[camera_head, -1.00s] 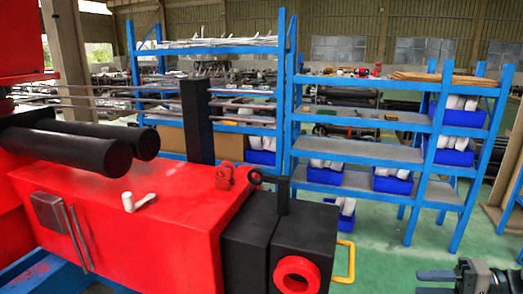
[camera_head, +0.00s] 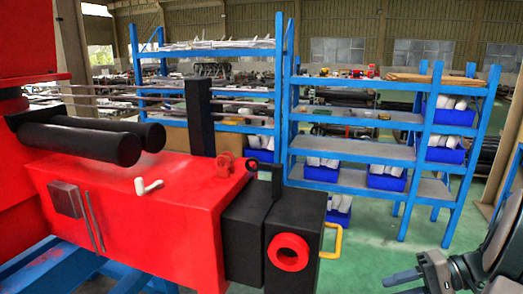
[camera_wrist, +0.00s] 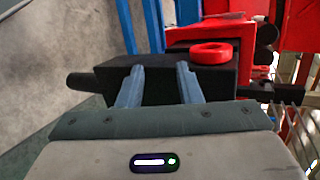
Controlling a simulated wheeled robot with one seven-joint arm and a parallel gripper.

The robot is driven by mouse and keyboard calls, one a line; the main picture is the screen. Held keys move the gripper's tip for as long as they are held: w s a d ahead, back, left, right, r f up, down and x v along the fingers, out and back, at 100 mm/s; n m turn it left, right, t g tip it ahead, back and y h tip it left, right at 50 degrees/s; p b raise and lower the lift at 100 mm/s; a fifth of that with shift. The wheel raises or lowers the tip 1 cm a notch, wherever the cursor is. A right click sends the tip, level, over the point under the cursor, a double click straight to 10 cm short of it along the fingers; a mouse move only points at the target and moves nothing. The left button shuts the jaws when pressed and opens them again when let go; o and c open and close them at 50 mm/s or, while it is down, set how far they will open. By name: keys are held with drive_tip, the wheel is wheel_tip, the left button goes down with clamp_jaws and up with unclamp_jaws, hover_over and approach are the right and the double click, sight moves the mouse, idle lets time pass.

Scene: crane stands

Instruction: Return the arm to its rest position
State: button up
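My gripper (camera_head: 392,284) is at the lower right of the head view, its blue-grey fingers pointing left and partly cut off by the bottom edge. In the wrist view my gripper (camera_wrist: 160,68) shows two fingers clearly apart with nothing held between them. More of my dark arm shows along the right edge of the head view. The gripper is to the right of the red crane stand (camera_head: 140,225), apart from it in the head view.
The stand's black end block (camera_head: 290,220) carries a red ring (camera_head: 288,252) and a yellow handle (camera_head: 333,240). A small white handle-shaped piece (camera_head: 148,187) lies on the red top. Blue shelves (camera_head: 350,181) with blue bins (camera_head: 387,182) stand behind. Green floor (camera_head: 375,250) is clear between.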

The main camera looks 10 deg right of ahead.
drive_tip(key=s+a+n+h, duration=0.2)
drive_tip(key=a+h, duration=0.4)
drive_tip(key=a, duration=0.3)
drive_tip(key=s+a+n+h, duration=0.2)
drive_tip(key=s+a+h, duration=0.2)
drive_tip(key=a, duration=0.6)
drive_tip(key=h, duration=0.2)
drive_tip(key=shift+f+h, duration=0.3)
drive_tip(key=shift+f, duration=0.05)
drive_tip(key=shift+s, duration=0.1)
